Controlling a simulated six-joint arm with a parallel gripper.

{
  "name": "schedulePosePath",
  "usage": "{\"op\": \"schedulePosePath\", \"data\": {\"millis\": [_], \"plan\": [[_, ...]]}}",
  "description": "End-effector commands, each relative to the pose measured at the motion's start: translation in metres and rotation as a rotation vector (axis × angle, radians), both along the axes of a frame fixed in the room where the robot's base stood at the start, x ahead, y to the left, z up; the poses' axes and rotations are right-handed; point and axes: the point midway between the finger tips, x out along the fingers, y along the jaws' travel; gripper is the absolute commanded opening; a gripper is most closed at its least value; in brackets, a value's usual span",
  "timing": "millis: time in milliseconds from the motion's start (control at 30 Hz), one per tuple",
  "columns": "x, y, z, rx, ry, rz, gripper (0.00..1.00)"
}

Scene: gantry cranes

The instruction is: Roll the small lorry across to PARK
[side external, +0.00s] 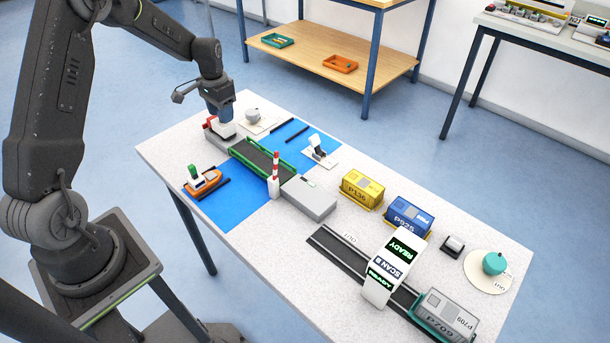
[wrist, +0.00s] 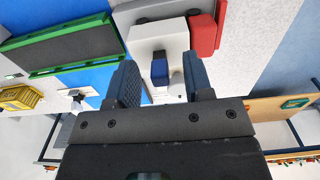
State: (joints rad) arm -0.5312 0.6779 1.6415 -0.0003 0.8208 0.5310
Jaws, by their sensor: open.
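The small lorry (side external: 222,129), white with a red cab, stands on the grey block at the far left end of the green-edged bridge (side external: 262,158). In the wrist view the lorry's white body (wrist: 150,38) and red cab (wrist: 205,35) lie beyond my fingers. My gripper (side external: 222,113) is directly over the lorry, pointing down. In the wrist view my gripper (wrist: 162,82) is open, with a dark blue block (wrist: 160,71) on the lorry showing between its fingers. Contact cannot be told. No PARK sign is readable; a grey block (side external: 310,199) stands at the bridge's other end.
A red-and-white striped post (side external: 275,175) stands beside the bridge. An orange boat (side external: 203,181) sits on the blue strip (side external: 240,205). Yellow (side external: 362,189) and blue (side external: 409,216) containers, a white scanner arch (side external: 388,268) and a grey container (side external: 444,315) stand to the right.

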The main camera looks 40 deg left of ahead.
Motion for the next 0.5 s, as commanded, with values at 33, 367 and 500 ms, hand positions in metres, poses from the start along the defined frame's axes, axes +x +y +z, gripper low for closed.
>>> {"op": "schedulePosePath", "data": {"millis": [33,367,500], "plan": [[0.0,0.0,0.0,0.0,0.001,0.0,0.47],[0.0,0.0,0.024,0.001,-0.001,0.0,0.47],[0.0,0.0,0.037,0.001,-0.001,0.0,0.47]]}}
